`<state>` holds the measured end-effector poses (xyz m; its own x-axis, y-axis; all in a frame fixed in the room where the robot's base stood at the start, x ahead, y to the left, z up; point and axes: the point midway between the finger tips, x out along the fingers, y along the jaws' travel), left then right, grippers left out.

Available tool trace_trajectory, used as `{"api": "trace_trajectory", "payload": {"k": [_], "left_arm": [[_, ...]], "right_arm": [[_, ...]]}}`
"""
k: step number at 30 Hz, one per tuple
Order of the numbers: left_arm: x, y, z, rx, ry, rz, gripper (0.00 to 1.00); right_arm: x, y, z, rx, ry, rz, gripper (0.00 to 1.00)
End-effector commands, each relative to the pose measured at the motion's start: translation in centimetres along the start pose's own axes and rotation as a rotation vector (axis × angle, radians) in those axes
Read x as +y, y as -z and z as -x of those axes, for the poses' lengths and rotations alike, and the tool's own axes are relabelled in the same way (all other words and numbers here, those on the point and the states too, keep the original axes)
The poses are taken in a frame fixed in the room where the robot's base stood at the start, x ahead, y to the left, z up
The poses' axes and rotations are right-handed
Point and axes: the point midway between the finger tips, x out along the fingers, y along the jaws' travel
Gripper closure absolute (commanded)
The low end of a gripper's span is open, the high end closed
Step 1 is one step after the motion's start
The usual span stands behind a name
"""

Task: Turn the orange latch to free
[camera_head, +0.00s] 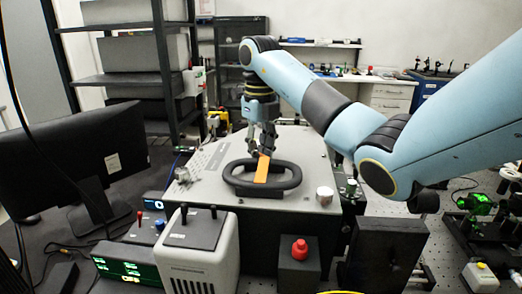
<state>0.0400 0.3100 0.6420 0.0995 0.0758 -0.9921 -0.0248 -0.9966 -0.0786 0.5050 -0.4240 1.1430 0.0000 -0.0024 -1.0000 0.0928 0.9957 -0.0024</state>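The orange latch (262,170) is a flat bar standing within a black oval ring handle (243,187) on top of the grey spectrometer housing (305,150). My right gripper (262,153) points down from above, with its fingertips at the upper end of the latch. The fingers look close together around or against that end. I cannot tell whether they grip it or only touch it. My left gripper is not in view.
A black monitor (75,160) stands at the left. A light grey box (198,255) with switches and a red button on a dark box (299,250) stand in front. A small silver knob (324,195) sits on the housing's right side.

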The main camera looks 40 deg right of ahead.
Motion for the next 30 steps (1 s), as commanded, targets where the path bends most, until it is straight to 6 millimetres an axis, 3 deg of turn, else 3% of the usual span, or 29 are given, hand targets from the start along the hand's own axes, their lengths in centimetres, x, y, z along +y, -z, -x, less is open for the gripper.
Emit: {"api": "trace_trajectory", "payload": {"k": [8, 18, 26, 27, 30], "left_arm": [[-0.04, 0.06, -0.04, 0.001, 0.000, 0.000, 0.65], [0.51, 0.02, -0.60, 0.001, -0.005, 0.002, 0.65], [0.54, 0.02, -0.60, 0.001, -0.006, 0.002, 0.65], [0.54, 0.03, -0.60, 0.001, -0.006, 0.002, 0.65], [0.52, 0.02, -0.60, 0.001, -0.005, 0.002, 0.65]], "right_arm": [[0.01, 0.01, -0.03, 0.000, -0.001, 0.003, 1.00], [0.34, 0.07, -0.06, 0.001, -0.001, 0.252, 1.00], [0.34, 0.08, -0.08, 0.002, -0.001, 0.263, 1.00], [0.34, 0.08, -0.08, 0.002, -0.001, 0.262, 0.86], [0.34, 0.08, -0.06, 0.001, -0.001, 0.262, 0.80]]}}
